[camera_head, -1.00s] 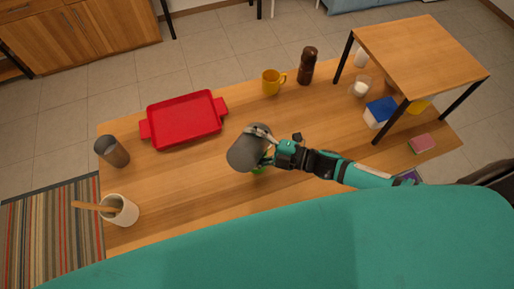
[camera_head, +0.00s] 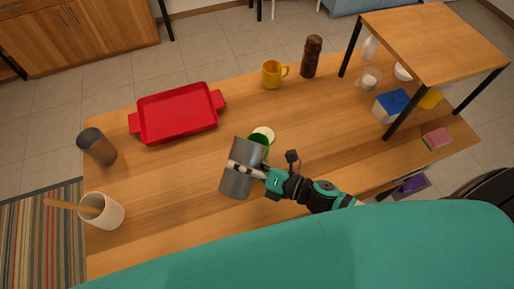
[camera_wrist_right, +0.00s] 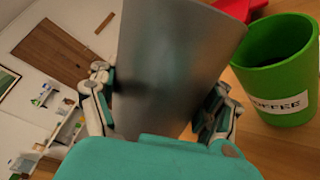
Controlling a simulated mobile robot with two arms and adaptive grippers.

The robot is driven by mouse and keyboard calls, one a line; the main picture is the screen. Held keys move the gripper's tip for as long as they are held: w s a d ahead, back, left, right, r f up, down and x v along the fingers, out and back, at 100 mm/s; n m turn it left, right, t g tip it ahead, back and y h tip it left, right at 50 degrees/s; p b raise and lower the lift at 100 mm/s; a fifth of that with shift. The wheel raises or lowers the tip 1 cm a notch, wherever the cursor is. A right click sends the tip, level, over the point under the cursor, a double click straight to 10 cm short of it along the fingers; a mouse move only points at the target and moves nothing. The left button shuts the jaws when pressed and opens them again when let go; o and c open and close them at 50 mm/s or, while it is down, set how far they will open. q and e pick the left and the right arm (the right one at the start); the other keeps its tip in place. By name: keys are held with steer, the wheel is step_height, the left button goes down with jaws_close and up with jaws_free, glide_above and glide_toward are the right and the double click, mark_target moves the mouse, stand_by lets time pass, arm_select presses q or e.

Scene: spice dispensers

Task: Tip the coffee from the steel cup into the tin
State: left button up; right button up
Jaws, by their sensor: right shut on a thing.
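The steel cup (camera_head: 236,184) is a plain grey metal cylinder, held above the table in my right gripper (camera_head: 246,170). Its side faces the head camera and its mouth is hidden, so I cannot tell what is inside. The wrist view shows the cup (camera_wrist_right: 175,65) large and leaning, between the fingers of my right gripper (camera_wrist_right: 163,105). The tin is green and open, with a white COFFEE label (camera_wrist_right: 277,85). It stands on the table just beside the cup; in the head view the tin (camera_head: 260,139) is partly hidden behind it. My left gripper is not in view.
A white disc (camera_head: 264,132) shows by the tin. A red tray (camera_head: 178,113), a yellow mug (camera_head: 272,74), a brown grinder (camera_head: 312,57), a dark tumbler (camera_head: 98,147) and a white crock (camera_head: 104,212) stand around. A raised wooden shelf (camera_head: 433,42) is at right. The table's middle left is clear.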

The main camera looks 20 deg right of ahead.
mark_target(237, 179)
step_height(237, 179, up, 2)
steer(key=shift+r+n+p, duration=0.15)
steer(key=shift+n+p, duration=0.2)
steer(key=shift+n, duration=0.15)
steer(key=f+n+b, duration=0.1)
steer(key=b, duration=0.1)
steer(key=f+n+b, duration=0.1)
steer(key=n+b, duration=0.1)
steer(key=f+n+t+b, duration=0.1)
steer(key=b, duration=0.1)
steer(key=shift+s+a+n+b, duration=0.3)
steer(key=shift+s+n+b, duration=0.05)
steer(key=shift+n+b, duration=0.05)
steer(key=shift+n, duration=0.9)
steer(key=f+b, duration=0.3)
steer(key=b, duration=0.1)
steer(key=f+b, duration=0.2)
steer(key=b, duration=0.1)
steer(key=shift+s+a+f, duration=0.3)
steer(key=shift+s+a+f+n+t+b, duration=0.2)
steer(key=shift+s+a+n+t+b, duration=0.1)
steer(key=shift+n+b, duration=0.55)
steer(key=shift+s+a+n+b, duration=0.15)
steer(key=shift+s+n+b, duration=0.05)
steer(key=shift+n+b, duration=0.7)
step_height(237, 179, up, 5)
steer(key=p, duration=0.5)
steer(key=shift+r, duration=0.15)
steer(key=shift+s, duration=0.1)
